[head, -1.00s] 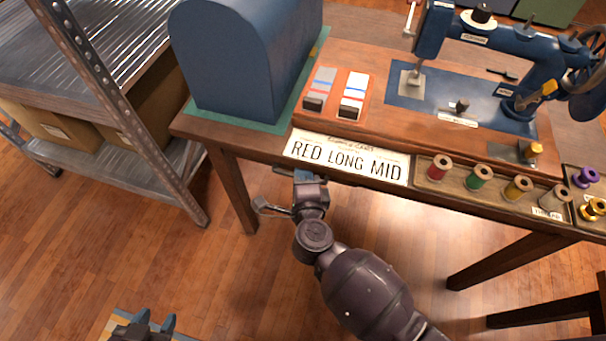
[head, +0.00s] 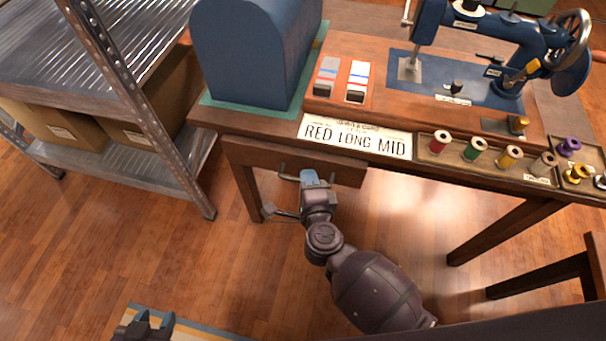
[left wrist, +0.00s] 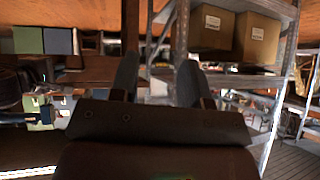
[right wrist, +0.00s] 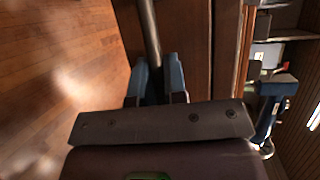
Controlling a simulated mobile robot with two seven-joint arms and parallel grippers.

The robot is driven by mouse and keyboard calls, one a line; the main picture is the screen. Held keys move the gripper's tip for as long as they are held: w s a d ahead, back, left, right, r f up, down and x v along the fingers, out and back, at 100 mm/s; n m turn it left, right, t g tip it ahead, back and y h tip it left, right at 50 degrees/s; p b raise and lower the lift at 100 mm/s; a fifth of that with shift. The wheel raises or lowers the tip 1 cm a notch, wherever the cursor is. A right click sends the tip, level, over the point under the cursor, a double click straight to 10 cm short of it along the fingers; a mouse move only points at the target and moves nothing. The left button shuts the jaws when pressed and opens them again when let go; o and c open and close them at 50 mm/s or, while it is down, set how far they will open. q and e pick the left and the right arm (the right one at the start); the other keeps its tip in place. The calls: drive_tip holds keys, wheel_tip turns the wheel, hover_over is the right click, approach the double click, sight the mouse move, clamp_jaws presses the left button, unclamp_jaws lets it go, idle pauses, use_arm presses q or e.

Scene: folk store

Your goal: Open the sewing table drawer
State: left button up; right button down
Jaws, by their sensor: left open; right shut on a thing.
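The sewing table (head: 215,118) has a brown wooden drawer front (head: 245,155) showing below its top edge, under the "RED LONG MID" sign (head: 357,137). The drawer appears slightly pulled out; its inside is not visible. A metal bar handle (head: 286,178) is on the front. My right gripper (head: 309,178) is shut on the handle. In the right wrist view the bar (right wrist: 150,35) runs between the blue fingertips (right wrist: 157,78), beside the brown drawer front (right wrist: 185,40). My left gripper (head: 148,322) is open and empty, low at the bottom left, away from the table.
A metal shelf rack (head: 145,115) with cardboard boxes (head: 55,125) stands to the left. On the table are a blue sewing machine (head: 510,60), a blue domed cover (head: 250,60) and several thread spools. A stool (head: 545,275) is at the right. The floor before the drawer is clear.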

use_arm(q)
drive_tip(key=shift+a+r+p, duration=0.35)
drive_tip(key=shift+r+p, duration=0.05)
drive_tip(key=shift+r, duration=0.2)
use_arm(e)
drive_tip(key=s+a, duration=0.3)
drive_tip(key=s, duration=0.6)
drive_tip(key=s+a, duration=0.3)
drive_tip(key=s, duration=0.6)
drive_tip(key=shift+s, duration=0.35)
drive_tip(key=c, duration=1.5)
unclamp_jaws()
use_arm(q)
drive_tip(key=shift+s+f, duration=0.2)
drive_tip(key=shift+s, duration=0.05)
use_arm(e)
drive_tip(key=shift+o, duration=0.2)
use_arm(q)
drive_tip(key=shift+s+a+f, duration=0.1)
drive_tip(key=shift+s, duration=0.05)
